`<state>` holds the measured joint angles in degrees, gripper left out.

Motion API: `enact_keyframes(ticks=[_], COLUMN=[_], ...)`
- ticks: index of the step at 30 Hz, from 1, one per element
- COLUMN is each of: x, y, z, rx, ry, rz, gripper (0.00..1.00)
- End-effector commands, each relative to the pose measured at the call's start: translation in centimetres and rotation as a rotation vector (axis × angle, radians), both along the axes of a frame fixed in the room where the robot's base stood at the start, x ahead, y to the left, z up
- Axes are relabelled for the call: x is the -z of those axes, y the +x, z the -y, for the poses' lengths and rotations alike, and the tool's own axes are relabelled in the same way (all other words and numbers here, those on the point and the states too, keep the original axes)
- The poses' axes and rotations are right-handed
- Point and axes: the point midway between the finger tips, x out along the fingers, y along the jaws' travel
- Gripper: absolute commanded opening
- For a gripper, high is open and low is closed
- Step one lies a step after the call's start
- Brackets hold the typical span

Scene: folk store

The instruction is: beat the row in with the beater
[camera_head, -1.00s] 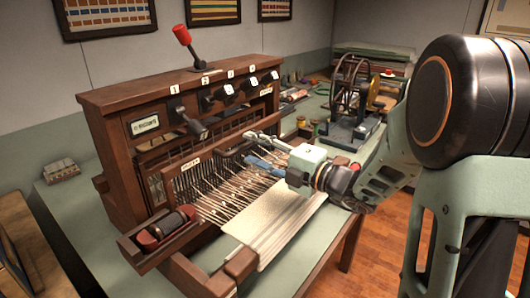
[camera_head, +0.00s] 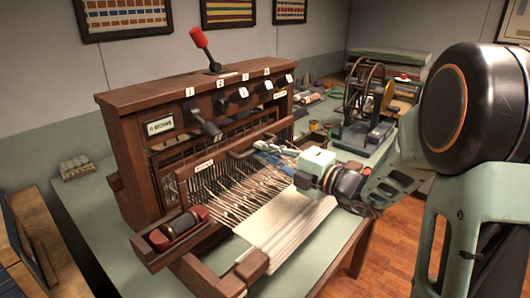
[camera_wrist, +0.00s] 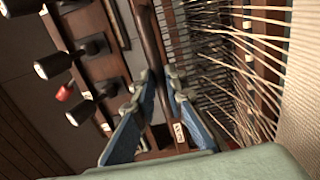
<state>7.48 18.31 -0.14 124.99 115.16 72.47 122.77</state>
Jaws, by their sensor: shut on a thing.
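A brown wooden table loom (camera_head: 128,150) stands on the green table. Its beater (camera_head: 175,190), a wooden frame with a white label and a dark handle bar, stands upright across the pale warp threads. A gap of bare threads lies between it and the edge of the cream cloth (camera_head: 290,222). My gripper (camera_head: 262,149) reaches in from the right at the beater's top handle. In the wrist view, the blue-padded fingers (camera_wrist: 162,82) are shut around the dark handle bar (camera_wrist: 149,40), which runs up between them. The exact contact is partly hidden.
Levers with white-tipped ends (camera_wrist: 62,62) and a red-knobbed lever (camera_head: 200,40) stick out behind the beater. A shuttle-like spool (camera_head: 178,228) lies in a side tray at front left. A spinning-wheel device (camera_head: 368,110) stands at right rear.

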Motion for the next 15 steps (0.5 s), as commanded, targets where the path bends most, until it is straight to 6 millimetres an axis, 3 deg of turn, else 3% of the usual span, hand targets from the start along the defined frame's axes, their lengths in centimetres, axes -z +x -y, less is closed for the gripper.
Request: enact_keyframes(ticks=[8, 15], x=[0.0, -0.1], y=[-0.2, -1.4], z=[0.3, 2.0], rx=[0.001, 0.003], ry=[-0.001, -0.002], rz=[-0.001, -0.001], gripper=[0.0, 0.0])
